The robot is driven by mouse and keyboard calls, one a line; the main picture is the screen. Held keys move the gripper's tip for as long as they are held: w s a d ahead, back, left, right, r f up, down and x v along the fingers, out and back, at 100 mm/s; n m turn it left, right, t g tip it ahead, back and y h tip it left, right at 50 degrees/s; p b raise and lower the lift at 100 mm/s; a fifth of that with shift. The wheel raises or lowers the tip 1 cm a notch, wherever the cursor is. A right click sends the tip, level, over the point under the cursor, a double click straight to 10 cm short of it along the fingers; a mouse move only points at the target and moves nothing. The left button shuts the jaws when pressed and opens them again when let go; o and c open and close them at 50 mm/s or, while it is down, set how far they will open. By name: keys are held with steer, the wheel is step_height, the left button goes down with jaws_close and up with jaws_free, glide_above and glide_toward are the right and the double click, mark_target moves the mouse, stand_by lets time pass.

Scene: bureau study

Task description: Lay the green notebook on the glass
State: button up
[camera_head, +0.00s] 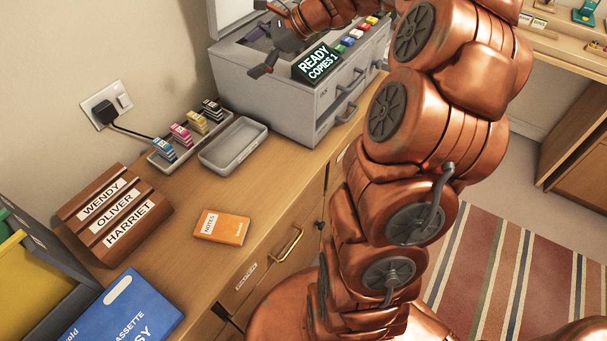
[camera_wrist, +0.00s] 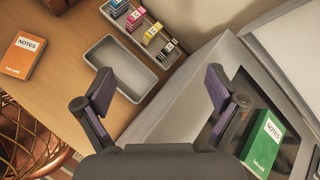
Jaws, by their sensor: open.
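The green notebook (camera_wrist: 266,143), with a white "NOTES" label, lies over the dark glass (camera_wrist: 240,92) of the copier in the wrist view. It is to the right of my gripper (camera_wrist: 159,80), apart from the fingers. In the head view I cannot make out the notebook; my gripper (camera_head: 262,38) hangs over the copier (camera_head: 300,112) and covers part of its top. The fingers are spread wide with nothing between them. The copier lid (camera_head: 228,14) is raised.
An orange notebook (camera_head: 221,227) lies on the wooden desk (camera_head: 205,278). Near the copier are an empty grey tray (camera_head: 233,146) and a holder of colored cartridges (camera_head: 181,132). A brown name rack (camera_head: 116,216) and blue box (camera_head: 125,310) stand at left. Bare desk surrounds the orange notebook.

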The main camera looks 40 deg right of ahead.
steer(key=s+a+f+n+g+h, duration=0.1)
steer(key=s+a+f+n+g, duration=0.15)
steer(key=s+a+n, duration=0.5)
steer(key=s+a+f+n+g+h, duration=0.15)
steer(key=s+a+n+g, duration=0.3)
steer(key=s+a, duration=0.5)
steer(key=s+d+f+n+g+h, duration=0.1)
steer(key=s+f+n+h, duration=0.1)
steer(key=s+n, duration=0.3)
steer(key=s+d+f+n+g+h, duration=0.1)
steer(key=s+d+f+n+h, duration=0.1)
steer(key=s, duration=1.2)
steer(key=f+n+h, duration=0.1)
steer(key=f+n, duration=0.1)
steer(key=n, duration=0.1)
steer(key=shift+s, duration=0.25)
steer(key=shift+d+r, duration=0.1)
steer(key=shift+r, duration=0.1)
